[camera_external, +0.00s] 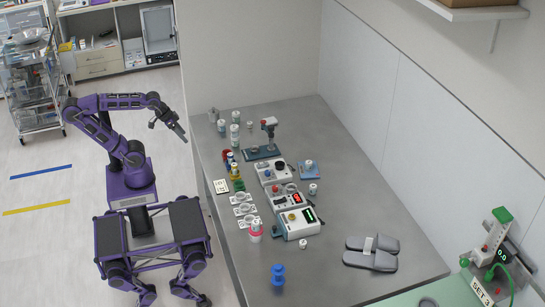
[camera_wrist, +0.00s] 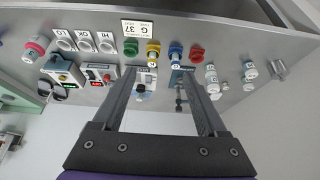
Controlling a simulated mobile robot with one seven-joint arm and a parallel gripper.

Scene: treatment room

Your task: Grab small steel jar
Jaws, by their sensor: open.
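A small grey metallic item, which looks like the small steel jar (camera_external: 213,115), stands at the far left corner of the grey table. It also appears at the right edge of the objects in the wrist view (camera_wrist: 278,68). It is too small to make out in detail. My gripper (camera_external: 184,136) is in the air to the left of the table edge, apart from the jar and lower in the picture. In the wrist view my gripper (camera_wrist: 158,72) has its two fingers spread with nothing held between them.
White labelled bottles (camera_external: 235,117) stand close to the jar on its right. A blue peg (camera_external: 278,274) and grey slippers (camera_external: 371,253) are nearer. The table's right side is mostly clear.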

